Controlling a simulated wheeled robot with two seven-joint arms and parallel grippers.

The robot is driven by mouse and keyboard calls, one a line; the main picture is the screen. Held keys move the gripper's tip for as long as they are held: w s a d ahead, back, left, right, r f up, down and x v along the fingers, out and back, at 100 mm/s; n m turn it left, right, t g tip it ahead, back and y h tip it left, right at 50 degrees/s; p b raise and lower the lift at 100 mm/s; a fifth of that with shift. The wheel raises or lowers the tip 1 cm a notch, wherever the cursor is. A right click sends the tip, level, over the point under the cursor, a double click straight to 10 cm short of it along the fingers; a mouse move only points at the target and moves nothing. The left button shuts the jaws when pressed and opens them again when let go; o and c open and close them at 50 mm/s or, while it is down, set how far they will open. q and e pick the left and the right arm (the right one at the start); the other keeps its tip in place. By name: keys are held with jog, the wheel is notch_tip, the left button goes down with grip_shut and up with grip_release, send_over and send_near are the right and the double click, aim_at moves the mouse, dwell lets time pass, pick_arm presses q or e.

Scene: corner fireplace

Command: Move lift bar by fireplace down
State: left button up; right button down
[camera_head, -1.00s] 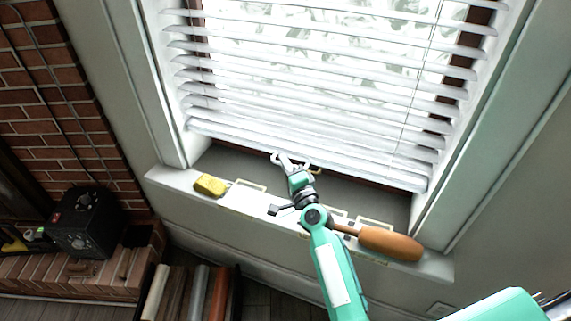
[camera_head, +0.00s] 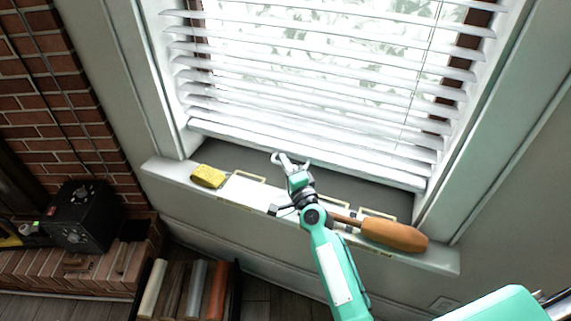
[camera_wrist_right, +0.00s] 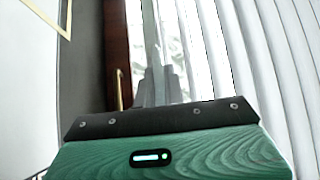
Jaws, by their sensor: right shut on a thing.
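The lift bar (camera_head: 230,134) is the white bottom rail of the slatted window blind (camera_head: 290,70). It runs across the window low over the grey recess behind the sill, tilted in the picture. My right gripper (camera_head: 290,160) reaches up from below to the middle of this bar and is shut on it; the exact contact is small and partly hidden. In the right wrist view, my gripper fingers (camera_wrist_right: 157,88) are close together, with white slats on the right. My left gripper is not in view.
The white sill (camera_head: 158,168) holds a yellow sponge (camera_head: 208,176), brass-edged frames (camera_head: 378,214) and an orange-brown wooden-looking object (camera_head: 394,235) right of my arm. A brick fireplace (camera_head: 70,110) and black box (camera_head: 82,215) are at left. A rack of books (camera_head: 190,288) stands below.

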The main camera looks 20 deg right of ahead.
jog(key=c, duration=1.5)
grip_release()
